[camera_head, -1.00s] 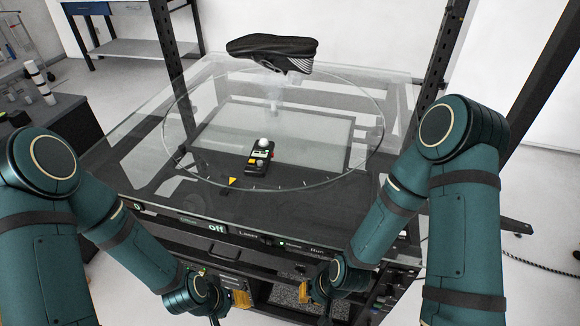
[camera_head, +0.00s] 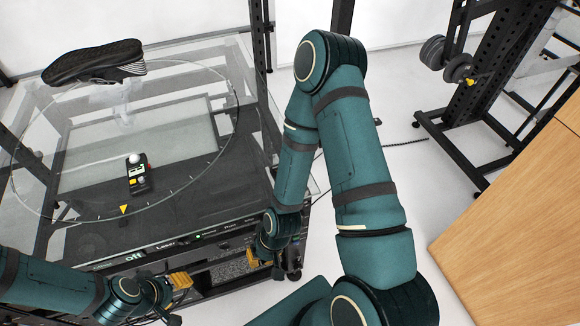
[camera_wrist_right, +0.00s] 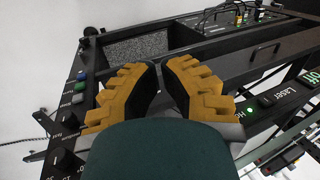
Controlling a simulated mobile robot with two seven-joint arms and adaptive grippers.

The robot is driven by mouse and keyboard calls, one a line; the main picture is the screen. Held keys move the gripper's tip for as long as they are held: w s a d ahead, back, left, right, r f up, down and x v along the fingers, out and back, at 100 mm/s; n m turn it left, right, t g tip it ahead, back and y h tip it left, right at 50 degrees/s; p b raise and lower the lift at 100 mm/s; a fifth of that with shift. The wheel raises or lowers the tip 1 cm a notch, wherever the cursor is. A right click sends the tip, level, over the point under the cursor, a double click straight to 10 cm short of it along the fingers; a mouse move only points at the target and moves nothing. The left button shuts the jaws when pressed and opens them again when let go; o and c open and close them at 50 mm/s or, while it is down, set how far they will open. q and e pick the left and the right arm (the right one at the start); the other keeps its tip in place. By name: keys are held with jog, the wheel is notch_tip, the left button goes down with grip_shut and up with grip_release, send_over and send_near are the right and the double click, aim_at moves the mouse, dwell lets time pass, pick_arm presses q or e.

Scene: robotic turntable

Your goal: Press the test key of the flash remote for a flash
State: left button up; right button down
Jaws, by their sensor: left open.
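A small black handheld device (camera_head: 138,178), seemingly the flash remote, lies on the clear turntable plate (camera_head: 190,176) in the head view. It has a white ball at its far end and small red and yellow parts on its face; its key labels are too small to read. My left gripper (camera_head: 168,290) is open and empty at the lower left, in front of the table's front panel and apart from the device. My right gripper (camera_head: 264,258) is low by the table's front right corner. In the right wrist view its yellow fingers (camera_wrist_right: 160,75) are apart with nothing between them.
A black shoe (camera_head: 95,62) sits above the plate on a clear support (camera_head: 118,100). A yellow triangle marker (camera_head: 124,209) is near the plate's front rim. The control panel (camera_head: 200,236) runs along the front. A rack (camera_head: 490,90) and wooden surface (camera_head: 520,220) stand at right.

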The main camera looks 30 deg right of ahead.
jog(key=w+d+r+n+t+p, duration=0.1)
jog(key=w+d+r+n+p, duration=0.1)
jog(key=r, duration=0.3)
jog(key=w+d+r+n+t+p, duration=0.1)
jog(key=w+d+r+n+p, duration=0.2)
jog(key=r, duration=0.3)
jog(key=w+d+r+n+t+p, duration=0.2)
jog(key=w+d+r+n+p, duration=0.1)
jog(key=w+d+r+n, duration=0.1)
jog(key=shift+w+d+r+n+y, duration=0.15)
jog(key=shift+w+d+r+n, duration=0.1)
jog(key=shift+r, duration=0.3)
jog(key=shift+w+d+r+n+y, duration=0.15)
jog(key=shift+r+n, duration=0.1)
jog(key=shift+r, duration=0.3)
pick_arm(q)
notch_tip(320, 180, up, 10)
jog(key=shift+w, duration=0.2)
pick_arm(e)
jog(key=w+d+r+n+t+h, duration=0.1)
jog(key=w+d+r+n, duration=0.2)
jog(key=d+r+n, duration=0.3)
jog(key=shift+w+r+n+t, duration=0.2)
jog(key=shift+w+n+t, duration=0.1)
pick_arm(q)
jog(key=shift+a+f, duration=0.1)
jog(key=shift+f, duration=0.15)
pick_arm(e)
jog(key=shift+f, duration=0.15)
